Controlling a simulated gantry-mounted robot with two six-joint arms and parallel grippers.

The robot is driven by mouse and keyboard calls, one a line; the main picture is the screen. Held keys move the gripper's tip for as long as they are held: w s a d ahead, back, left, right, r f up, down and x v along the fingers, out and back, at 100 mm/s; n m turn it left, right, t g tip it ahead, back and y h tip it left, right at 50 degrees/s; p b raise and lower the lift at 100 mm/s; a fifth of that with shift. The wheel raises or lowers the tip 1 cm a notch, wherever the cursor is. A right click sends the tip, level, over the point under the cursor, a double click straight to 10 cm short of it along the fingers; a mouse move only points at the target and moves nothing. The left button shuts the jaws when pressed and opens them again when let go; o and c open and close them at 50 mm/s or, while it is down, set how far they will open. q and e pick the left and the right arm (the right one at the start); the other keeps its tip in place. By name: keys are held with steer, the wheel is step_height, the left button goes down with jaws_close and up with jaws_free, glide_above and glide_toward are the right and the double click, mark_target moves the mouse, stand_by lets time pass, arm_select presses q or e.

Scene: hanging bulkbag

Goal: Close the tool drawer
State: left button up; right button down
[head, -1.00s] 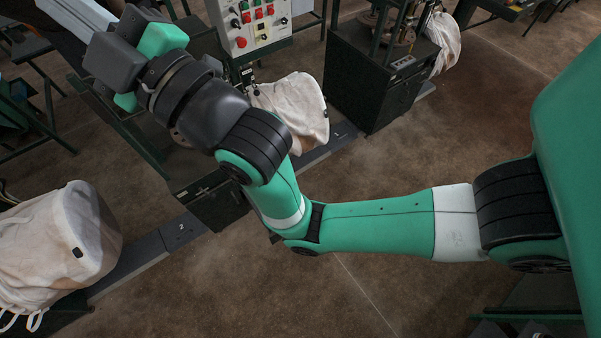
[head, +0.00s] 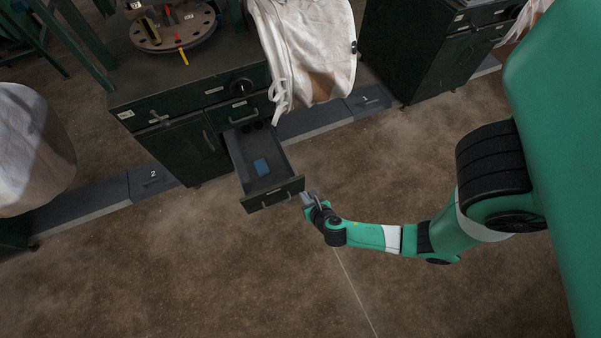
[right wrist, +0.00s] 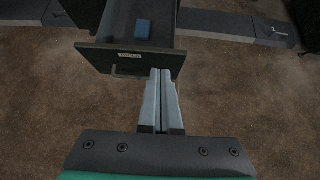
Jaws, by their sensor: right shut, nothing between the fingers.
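The tool drawer (head: 270,178) is pulled well out of the dark green cabinet (head: 160,100) in the head view. A blue block (head: 261,167) lies inside it. Its front panel has a handle and a label that reads like "TOOLS" in the right wrist view, where the drawer front (right wrist: 100,58) spans the upper left. My right gripper (head: 306,196) is shut and empty, in front of the drawer's right end. In the right wrist view its fingertips (right wrist: 160,72) overlap the front's lower edge, right of the handle (right wrist: 128,72); I cannot tell whether they touch. My left gripper is not visible.
A whitish bulk bag (head: 310,50) hangs right of the cabinet, and another (head: 30,150) is at the left edge. A second cabinet (head: 420,50) stands at the upper right. Low grey floor strips (head: 80,207) run along the cabinets. The brown floor (head: 200,280) in front is clear.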

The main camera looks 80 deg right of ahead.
step_height(320, 180, down, 6)
steer(key=s+b, duration=0.2)
steer(key=s, duration=0.1)
steer(key=b, duration=0.8)
glide_toward(296, 182)
steer(key=shift+g, duration=0.3)
steer(key=x, duration=0.5)
steer(key=shift+w+a+f, duration=0.1)
steer(key=shift+w+f, duration=0.05)
steer(key=shift+f, duration=0.2)
steer(key=shift+w+d, duration=0.25)
steer(key=shift+d, duration=0.15)
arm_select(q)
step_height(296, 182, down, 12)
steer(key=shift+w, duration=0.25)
arm_select(e)
steer(key=shift+r, duration=0.1)
arm_select(q)
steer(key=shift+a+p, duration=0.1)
steer(key=shift+p, duration=0.2)
arm_select(e)
steer(key=shift+s, duration=0.1)
